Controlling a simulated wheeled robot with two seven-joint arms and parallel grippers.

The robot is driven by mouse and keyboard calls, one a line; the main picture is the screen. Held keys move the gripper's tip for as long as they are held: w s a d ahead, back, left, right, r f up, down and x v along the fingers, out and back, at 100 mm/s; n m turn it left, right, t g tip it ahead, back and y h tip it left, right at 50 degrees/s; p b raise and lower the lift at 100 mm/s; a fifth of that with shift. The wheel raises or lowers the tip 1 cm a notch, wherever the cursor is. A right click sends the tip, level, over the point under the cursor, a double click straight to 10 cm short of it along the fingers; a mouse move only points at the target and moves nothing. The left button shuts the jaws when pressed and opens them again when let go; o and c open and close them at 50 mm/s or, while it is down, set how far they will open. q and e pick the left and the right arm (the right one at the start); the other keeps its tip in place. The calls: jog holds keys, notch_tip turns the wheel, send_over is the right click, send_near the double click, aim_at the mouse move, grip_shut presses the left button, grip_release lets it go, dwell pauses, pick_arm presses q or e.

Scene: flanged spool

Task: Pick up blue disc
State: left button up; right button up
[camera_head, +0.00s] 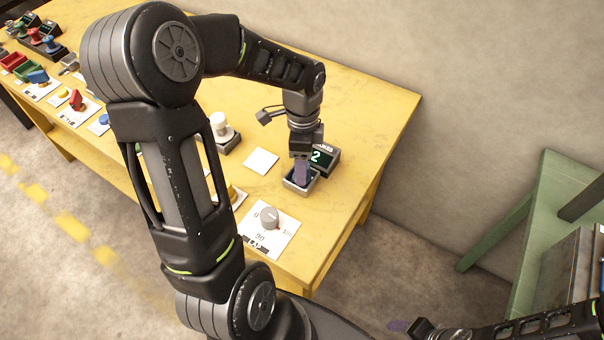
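My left gripper (301,172) points down into a small grey open-topped tray (300,188) near the far right of the yellow table. Its purple fingertips are inside the tray's outline. They hide most of the tray's inside, so I cannot tell whether a disc is between them or whether they are open or shut. A small round blue piece (104,119) shows at the table's left front edge, partly beside my arm. I cannot tell if it is a loose disc or a button. My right gripper (402,327) is low at the bottom right, away from the table, its opening unclear.
A black display showing 2 (325,157) stands right behind the tray. A grey dial on a white card (270,218), a blank white card (262,161) and a white spool-shaped piece (221,127) are nearby. Coloured controls line the left. A green table (545,215) stands right.

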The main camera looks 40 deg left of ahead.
pick_arm(q)
jog(key=shift+c, duration=0.5)
grip_shut()
dwell(0.3)
